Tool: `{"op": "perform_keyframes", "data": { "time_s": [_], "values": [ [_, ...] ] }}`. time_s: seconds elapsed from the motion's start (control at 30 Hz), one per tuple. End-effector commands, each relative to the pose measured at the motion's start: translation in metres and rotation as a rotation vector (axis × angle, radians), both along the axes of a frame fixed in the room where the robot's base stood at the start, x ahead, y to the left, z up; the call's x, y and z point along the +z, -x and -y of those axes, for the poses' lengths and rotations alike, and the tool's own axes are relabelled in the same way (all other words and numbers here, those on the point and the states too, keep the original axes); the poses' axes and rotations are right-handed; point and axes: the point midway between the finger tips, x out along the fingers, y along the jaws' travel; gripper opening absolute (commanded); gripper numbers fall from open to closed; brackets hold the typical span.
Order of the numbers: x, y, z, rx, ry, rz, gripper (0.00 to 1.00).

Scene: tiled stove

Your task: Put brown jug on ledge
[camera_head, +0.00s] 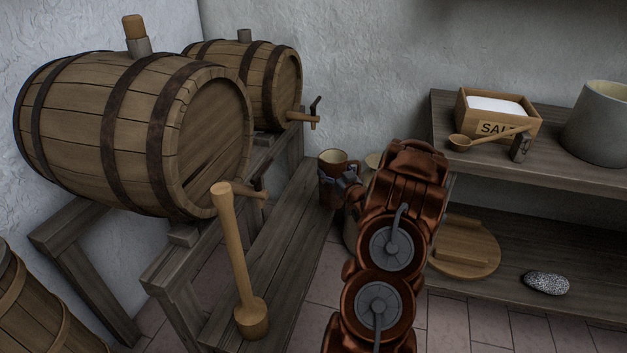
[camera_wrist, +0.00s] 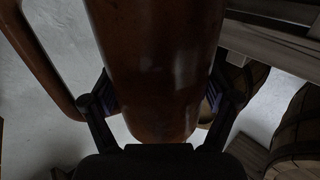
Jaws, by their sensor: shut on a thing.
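The brown jug (camera_head: 331,187) is at the far end of the low wooden ledge (camera_head: 291,214) in front of the barrels, upright in the head view. My gripper (camera_head: 342,180) is shut on it from the right. In the wrist view the jug (camera_wrist: 155,65) fills the middle between my gripper's two fingers (camera_wrist: 160,108), with its handle at the left. My gripper and arm hide part of the jug's right side and lower part. I cannot tell whether its base touches the ledge.
A wooden mallet (camera_head: 240,265) stands on the ledge's near end. Two barrels (camera_head: 120,130) (camera_head: 235,75) with taps rest on a stand at left. A pale vessel (camera_head: 373,161) is partly hidden behind my arm. Shelves at right hold a salt box (camera_head: 497,120) and grey crock (camera_head: 600,130).

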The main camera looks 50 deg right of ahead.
Motion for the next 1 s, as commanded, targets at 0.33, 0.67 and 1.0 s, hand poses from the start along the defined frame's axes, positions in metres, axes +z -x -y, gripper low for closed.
{"op": "perform_keyframes", "data": {
  "time_s": [0.33, 0.67, 1.0],
  "values": [
    [-0.005, -0.062, 0.02, 0.003, 0.007, 0.005, 0.17],
    [-0.011, -0.11, 0.038, 0.002, 0.005, 0.002, 0.17],
    [-0.012, -0.138, 0.048, 0.0, 0.003, 0.002, 0.17]
  ]
}}
